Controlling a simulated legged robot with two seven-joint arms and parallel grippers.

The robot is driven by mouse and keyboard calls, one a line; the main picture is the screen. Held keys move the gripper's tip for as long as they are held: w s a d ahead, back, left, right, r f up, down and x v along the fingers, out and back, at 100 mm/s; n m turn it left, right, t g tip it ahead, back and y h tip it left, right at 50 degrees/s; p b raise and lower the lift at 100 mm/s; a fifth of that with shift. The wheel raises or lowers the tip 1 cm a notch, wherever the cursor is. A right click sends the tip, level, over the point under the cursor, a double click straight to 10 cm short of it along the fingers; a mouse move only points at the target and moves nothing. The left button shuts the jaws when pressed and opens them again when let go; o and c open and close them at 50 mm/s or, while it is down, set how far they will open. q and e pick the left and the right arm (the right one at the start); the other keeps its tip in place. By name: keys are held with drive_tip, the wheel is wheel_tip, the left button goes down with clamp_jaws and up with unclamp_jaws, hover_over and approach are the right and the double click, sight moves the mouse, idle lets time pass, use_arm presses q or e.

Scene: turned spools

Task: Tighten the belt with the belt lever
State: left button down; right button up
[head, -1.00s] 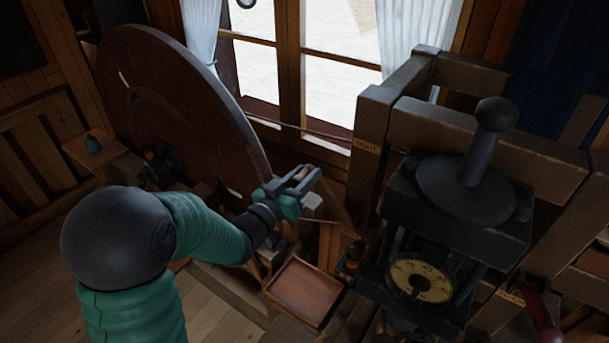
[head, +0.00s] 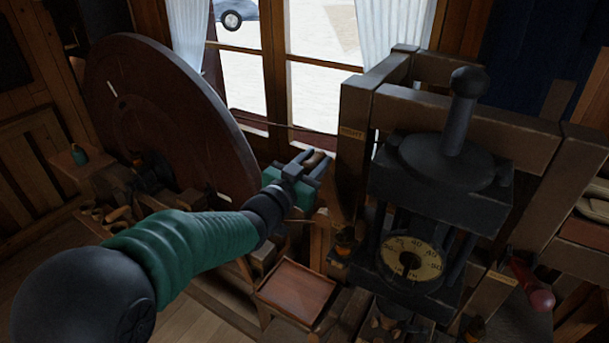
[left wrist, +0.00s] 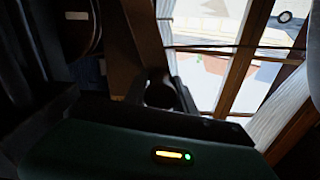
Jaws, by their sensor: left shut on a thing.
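My left gripper (head: 312,166) is shut on a small brown piece, seemingly the end of the belt lever (head: 316,158). The fingers cover most of it, and the rest of the lever is hard to make out. The gripper is between the big dark red wheel (head: 165,125) and the wooden post of the press-like frame. The thin dark belt (head: 285,127) runs from the wheel in front of the window toward that post. In the left wrist view the dark fingers (left wrist: 160,92) show in shadow, and the belt (left wrist: 225,46) crosses the window. My right gripper is not in view.
A dark press (head: 445,165) with a round dial (head: 412,258) stands right of the gripper inside a heavy timber frame (head: 355,150). A shallow wooden tray (head: 296,291) lies below the gripper. A red-ended handle (head: 541,299) juts out at the lower right. Windows are behind.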

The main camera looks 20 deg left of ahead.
use_arm(q)
drive_tip(key=shift+s+d+r+m+b, duration=0.1)
drive_tip(key=shift+s+d+m+b, duration=0.05)
drive_tip(key=shift+d+m+b, duration=0.6)
drive_tip(key=shift+s+d+r+m+b, duration=0.1)
drive_tip(key=shift+d+m+b, duration=0.45)
drive_tip(key=shift+d+b, duration=0.25)
drive_tip(key=shift+f, duration=0.1)
drive_tip(key=c, duration=1.3)
unclamp_jaws()
drive_tip(key=shift+o, duration=1.3)
drive_tip(key=shift+w+d, duration=0.1)
